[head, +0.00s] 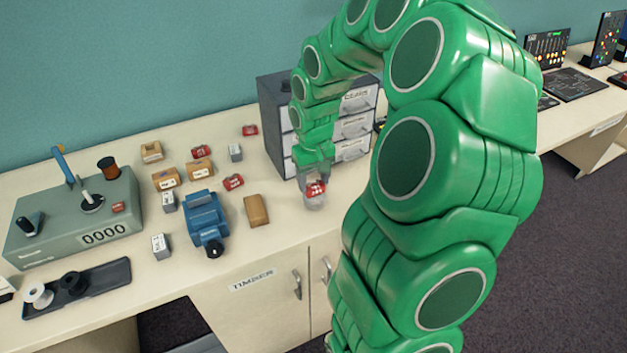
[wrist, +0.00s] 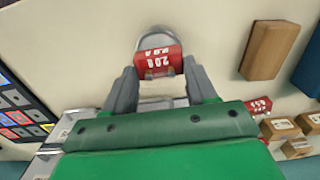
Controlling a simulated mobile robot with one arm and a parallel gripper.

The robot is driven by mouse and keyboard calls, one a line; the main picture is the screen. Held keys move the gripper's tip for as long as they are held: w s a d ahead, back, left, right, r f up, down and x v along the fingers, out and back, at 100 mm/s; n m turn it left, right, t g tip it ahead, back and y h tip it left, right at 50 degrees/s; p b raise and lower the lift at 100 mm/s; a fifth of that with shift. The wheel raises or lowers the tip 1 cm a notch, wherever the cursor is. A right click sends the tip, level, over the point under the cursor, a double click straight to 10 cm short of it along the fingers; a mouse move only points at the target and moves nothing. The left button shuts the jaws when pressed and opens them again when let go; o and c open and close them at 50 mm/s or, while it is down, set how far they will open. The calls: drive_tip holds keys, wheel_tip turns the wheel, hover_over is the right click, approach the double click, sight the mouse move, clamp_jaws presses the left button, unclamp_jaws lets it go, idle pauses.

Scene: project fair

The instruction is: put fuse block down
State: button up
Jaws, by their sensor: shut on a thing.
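The fuse block, a small red block with white print (wrist: 158,62), sits between the two grey fingers of my gripper (wrist: 160,72) in the wrist view. My gripper is shut on it. In the head view the red block (head: 316,188) shows under my gripper (head: 314,177), near the bench's front edge. A pale, see-through rounded piece (wrist: 154,41) shows right by the block, and in the head view (head: 315,203) just below it. I cannot tell whether it is part of the block or a separate cup, nor whether the block touches the bench.
A grey drawer cabinet (head: 273,112) stands behind my gripper. A tan block (head: 256,210) and a blue vise-like device (head: 205,222) lie to the left. Several small red, tan and grey blocks are scattered farther left. Bare bench (head: 283,222) lies between the tan block and my gripper.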

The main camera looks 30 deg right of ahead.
drive_tip(key=shift+f, duration=0.4)
drive_tip(key=shift+f, duration=0.1)
drive_tip(key=o, duration=1.1)
drive_tip(key=shift+c, duration=0.2)
